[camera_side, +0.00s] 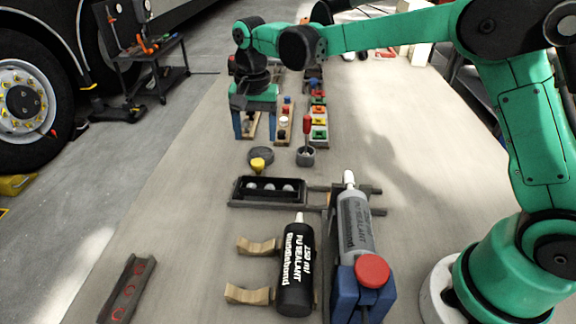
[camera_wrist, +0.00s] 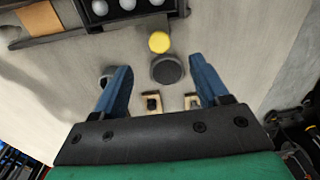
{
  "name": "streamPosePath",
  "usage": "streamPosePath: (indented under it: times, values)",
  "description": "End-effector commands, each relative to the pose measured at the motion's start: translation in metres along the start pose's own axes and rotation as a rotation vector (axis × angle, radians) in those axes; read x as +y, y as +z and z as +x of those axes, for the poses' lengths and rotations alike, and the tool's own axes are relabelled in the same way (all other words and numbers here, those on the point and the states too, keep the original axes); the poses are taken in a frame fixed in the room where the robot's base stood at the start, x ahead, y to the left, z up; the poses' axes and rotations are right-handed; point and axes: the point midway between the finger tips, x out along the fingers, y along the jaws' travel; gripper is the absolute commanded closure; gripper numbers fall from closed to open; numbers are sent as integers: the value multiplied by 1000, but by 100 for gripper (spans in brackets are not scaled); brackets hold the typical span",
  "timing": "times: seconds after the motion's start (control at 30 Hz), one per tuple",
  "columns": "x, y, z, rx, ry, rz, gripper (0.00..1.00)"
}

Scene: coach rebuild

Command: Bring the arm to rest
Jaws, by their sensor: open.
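My gripper (camera_side: 255,122) hangs over the far part of the table in the side view, its two blue fingers pointing down. The fingers are spread apart with nothing between them. In the wrist view my gripper (camera_wrist: 160,80) is also open, and a dark round pot (camera_wrist: 168,70) and a yellow round thing (camera_wrist: 160,42) show on the table beyond and between its fingers. I cannot tell the exact height of the fingertips above the table (camera_side: 190,200).
A grey cartridge (camera_side: 355,222) lies in a blue holder (camera_side: 345,290). A dark tray (camera_side: 240,198) holds pale balls. Coloured parts (camera_side: 319,118) sit right of my gripper. The table's left side is mostly clear.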

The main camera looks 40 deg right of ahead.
Motion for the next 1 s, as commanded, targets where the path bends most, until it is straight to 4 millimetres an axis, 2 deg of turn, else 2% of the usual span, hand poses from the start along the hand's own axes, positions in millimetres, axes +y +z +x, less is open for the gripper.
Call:
streamPosePath:
  times: [0.2,0.4,0.53,0.7,0.83,1.0]
  values:
    - [37,13,-42,105,-97,-177,32]
    - [80,34,-63,244,-170,-367,32]
    - [107,50,-65,344,-199,-488,32]
    - [135,67,-56,467,-213,-622,32]
    - [147,75,-48,529,-211,-688,32]
    - [152,78,-44,561,-209,-720,32]
